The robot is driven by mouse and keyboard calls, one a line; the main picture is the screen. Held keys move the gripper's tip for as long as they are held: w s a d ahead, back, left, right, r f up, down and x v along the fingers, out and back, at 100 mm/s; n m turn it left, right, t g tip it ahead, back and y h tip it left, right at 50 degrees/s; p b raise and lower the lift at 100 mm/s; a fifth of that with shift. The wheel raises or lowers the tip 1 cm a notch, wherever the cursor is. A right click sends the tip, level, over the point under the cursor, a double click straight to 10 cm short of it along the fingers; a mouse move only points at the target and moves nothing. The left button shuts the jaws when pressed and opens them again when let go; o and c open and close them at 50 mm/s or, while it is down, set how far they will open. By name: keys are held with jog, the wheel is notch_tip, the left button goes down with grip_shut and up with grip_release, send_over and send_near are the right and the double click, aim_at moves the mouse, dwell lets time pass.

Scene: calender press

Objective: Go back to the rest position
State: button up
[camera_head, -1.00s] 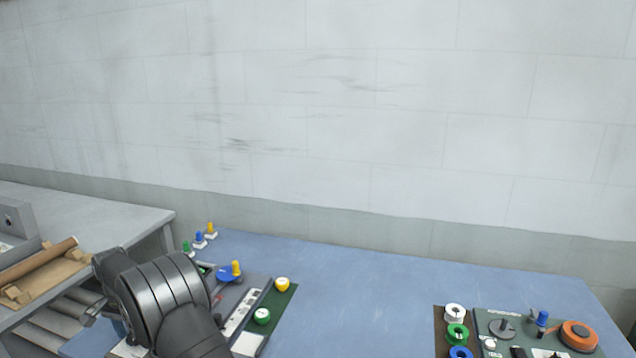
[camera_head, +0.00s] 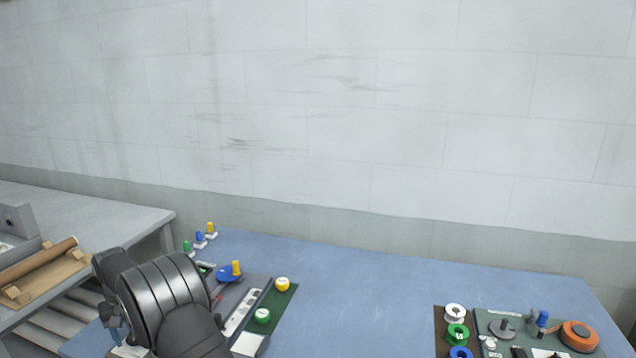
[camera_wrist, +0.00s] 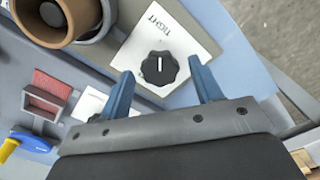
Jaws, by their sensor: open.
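My gripper (camera_wrist: 161,66) shows in the wrist view with its two blue fingers spread and nothing held between them. A black round knob (camera_wrist: 157,70) with a white pointer line lies beyond and between the fingertips. It sits on a white card (camera_wrist: 190,35) marked TIGHT. I cannot tell how far the fingers are from the knob. In the head view my dark arm covers the left end of the blue table (camera_head: 360,290), and the gripper is mostly hidden behind it.
A brown roll (camera_head: 38,260) lies on the grey bench at left. Yellow (camera_head: 282,284) and green (camera_head: 262,315) round pieces stand right of my arm. A board with an orange reel (camera_head: 579,336) is at far right. The table's middle is clear.

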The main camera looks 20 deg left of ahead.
jog(key=n, duration=0.6)
